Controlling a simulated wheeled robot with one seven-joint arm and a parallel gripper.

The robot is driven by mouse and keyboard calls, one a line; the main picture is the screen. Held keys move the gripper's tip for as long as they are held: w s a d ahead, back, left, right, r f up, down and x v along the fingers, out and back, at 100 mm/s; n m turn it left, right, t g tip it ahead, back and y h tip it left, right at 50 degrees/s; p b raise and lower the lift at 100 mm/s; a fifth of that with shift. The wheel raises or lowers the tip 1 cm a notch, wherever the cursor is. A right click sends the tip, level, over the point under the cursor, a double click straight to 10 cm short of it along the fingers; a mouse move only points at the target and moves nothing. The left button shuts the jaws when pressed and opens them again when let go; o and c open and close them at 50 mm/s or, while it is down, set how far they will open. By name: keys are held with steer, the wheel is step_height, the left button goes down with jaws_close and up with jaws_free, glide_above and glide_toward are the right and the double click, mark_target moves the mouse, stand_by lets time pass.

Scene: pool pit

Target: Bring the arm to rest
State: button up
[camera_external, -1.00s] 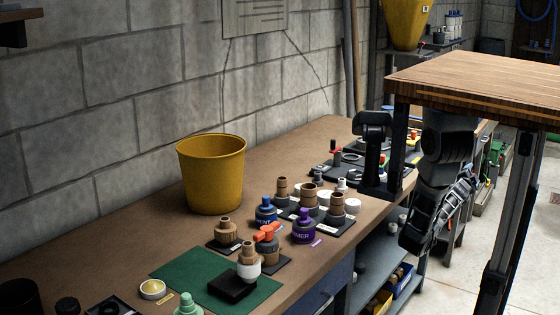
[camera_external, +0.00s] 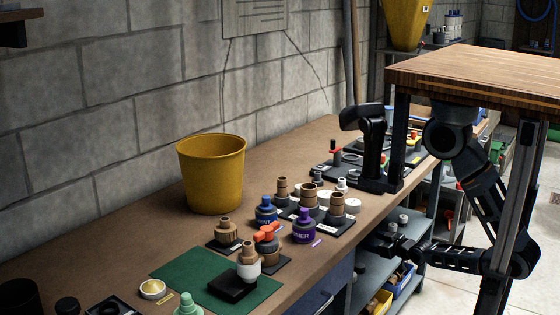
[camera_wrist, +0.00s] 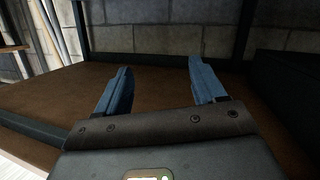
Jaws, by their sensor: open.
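My gripper (camera_external: 376,240) is at the left end of my bent arm, in front of the bench's front edge, by the shelves under the bench. In the wrist view its two blue-grey fingers (camera_wrist: 161,80) stand wide apart with nothing between them. My arm hangs from beneath the wooden top, bends at a low elbow on the right and reaches left. The fingertips are small and dark in the outside view.
The brown workbench (camera_external: 130,243) carries a yellow bucket (camera_external: 212,175), a purple-capped bottle (camera_external: 303,226), a green mat (camera_external: 190,268) and several fittings. A shelf unit (camera_external: 370,268) stands below it. A block wall (camera_wrist: 150,38) and dark posts show in the wrist view.

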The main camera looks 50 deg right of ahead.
steer(key=s+a+r+n+y+p, duration=0.1)
steer(key=s+a+r+y, duration=0.15)
steer(key=s+a, duration=0.2)
steer(key=s+a+r+n+y+p, duration=0.1)
steer(key=s+a+r+n, duration=0.1)
steer(key=s+a+r, duration=0.3)
steer(key=s+a+r+m+p, duration=0.1)
steer(key=s+a+r+p, duration=0.1)
steer(key=a+r, duration=0.2)
steer(key=s+a+r+p, duration=0.1)
steer(key=a+r, duration=0.3)
steer(key=r, duration=0.6)
steer(key=shift+s+a+m+p, duration=0.2)
steer(key=shift+s+m+p, duration=0.15)
steer(key=shift+m+p, duration=0.05)
steer(key=shift+y, duration=0.25)
